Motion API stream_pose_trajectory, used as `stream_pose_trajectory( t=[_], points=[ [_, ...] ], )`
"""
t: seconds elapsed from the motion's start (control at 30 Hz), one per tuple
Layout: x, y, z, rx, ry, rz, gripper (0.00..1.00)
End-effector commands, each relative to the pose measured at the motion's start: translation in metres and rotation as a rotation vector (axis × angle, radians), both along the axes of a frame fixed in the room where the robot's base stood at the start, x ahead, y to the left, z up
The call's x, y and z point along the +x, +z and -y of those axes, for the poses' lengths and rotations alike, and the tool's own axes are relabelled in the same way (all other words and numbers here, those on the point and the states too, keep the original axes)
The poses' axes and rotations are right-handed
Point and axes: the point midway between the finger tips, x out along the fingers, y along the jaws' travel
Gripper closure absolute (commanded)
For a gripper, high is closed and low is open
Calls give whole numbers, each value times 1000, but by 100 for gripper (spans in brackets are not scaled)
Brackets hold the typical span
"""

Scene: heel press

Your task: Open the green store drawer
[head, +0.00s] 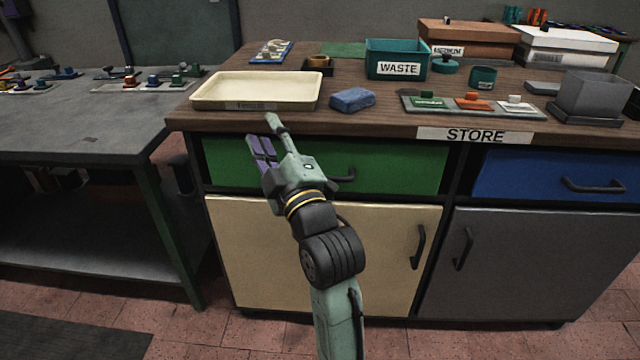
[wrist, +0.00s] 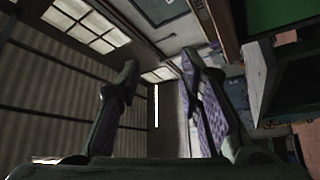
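The green store drawer (head: 400,165) is shut, flush in the bench front under the wooden top. Its dark bar handle (head: 345,178) shows just right of my wrist, and its left part is hidden behind my gripper. My gripper (head: 263,132) is in front of the left part of the drawer, pointing up and left. Its fingers with purple pads stand apart with nothing between them; the gap also shows in the wrist view (wrist: 158,80). A green panel, likely the drawer front, shows at the wrist view's upper right corner. The handle is not clear there.
A blue drawer (head: 540,175) sits to the right. A cream door (head: 330,260) and a grey door (head: 530,260) are below. A cream tray (head: 258,78) and blue sponge (head: 352,99) lie near the top's front edge. A grey workbench (head: 80,130) stands left.

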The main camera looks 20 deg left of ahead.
Motion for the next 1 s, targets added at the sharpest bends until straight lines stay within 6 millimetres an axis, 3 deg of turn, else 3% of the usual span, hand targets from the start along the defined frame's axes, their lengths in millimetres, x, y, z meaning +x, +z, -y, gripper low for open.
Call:
stream_pose_trajectory(
  t=[0.03, 0.1, 0.2, 0.33, 0.47, 1.0],
  points=[
    [24, -32, 28, -132, -75, -22, 67],
    [42, -73, 59, -302, -130, -42, 67],
    [52, -115, 93, -480, -158, -60, 67],
    [54, -143, 115, -601, -159, -68, 67],
    [59, -150, 115, -629, -156, -69, 67],
    [127, -165, 59, -627, -156, -67, 67]
  ],
)
